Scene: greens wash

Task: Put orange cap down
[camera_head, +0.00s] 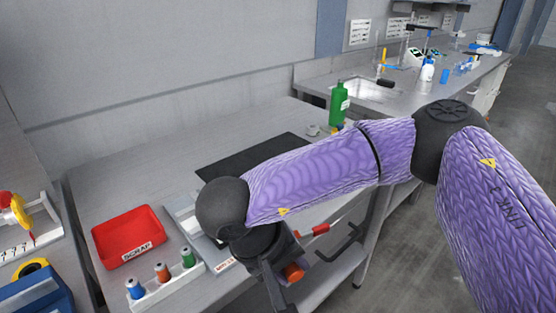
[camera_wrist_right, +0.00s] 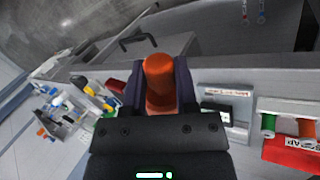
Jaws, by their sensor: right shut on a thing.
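The orange cap (camera_head: 293,272) is a short cylinder held in my right gripper (camera_head: 282,282). In the right wrist view the orange cap (camera_wrist_right: 159,82) stands between the two dark fingers of the right gripper (camera_wrist_right: 160,90), which is shut on it. In the head view the gripper is low at the front edge of the grey bench (camera_head: 110,180), to the right of the rack of spools. What lies directly under the cap is hidden. My left gripper is not in view.
A red scrap tray (camera_head: 128,238) and a white rack with blue, orange and green spools (camera_head: 188,257) are left of the gripper. A black mat (camera_head: 235,163), green bottle (camera_head: 339,103) and sink (camera_head: 370,89) lie farther back. A red-handled tool (camera_head: 318,230) is near the bench edge.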

